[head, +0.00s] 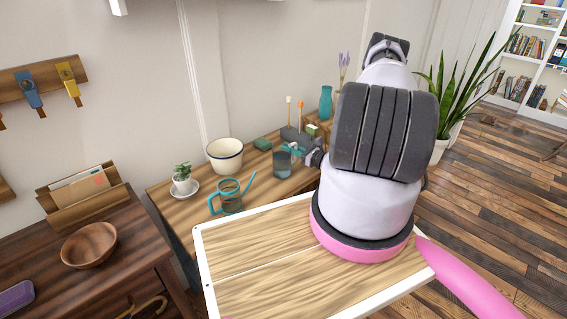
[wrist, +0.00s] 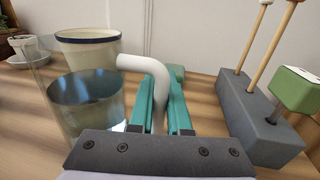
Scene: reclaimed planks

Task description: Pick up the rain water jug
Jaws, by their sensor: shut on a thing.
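The rain water jug (wrist: 88,105) is clear glass with dark bluish water inside and a pale curved handle (wrist: 150,68). In the wrist view it stands upright at the left, with its handle reaching right. My gripper (wrist: 162,92) has teal fingers, shut on the handle with one finger on each side. In the head view the jug (head: 282,165) is on or just above the back wooden table, with my gripper (head: 296,149) at its upper right. The jug's base is cut off in the wrist view, so I cannot tell whether it touches the table.
A cream pot with a blue rim (head: 225,155) stands left of the jug. A teal watering can (head: 230,198) is nearer the front. A grey block with upright sticks (wrist: 255,120) is right of my gripper. A small plant (head: 183,180) sits at the table's left.

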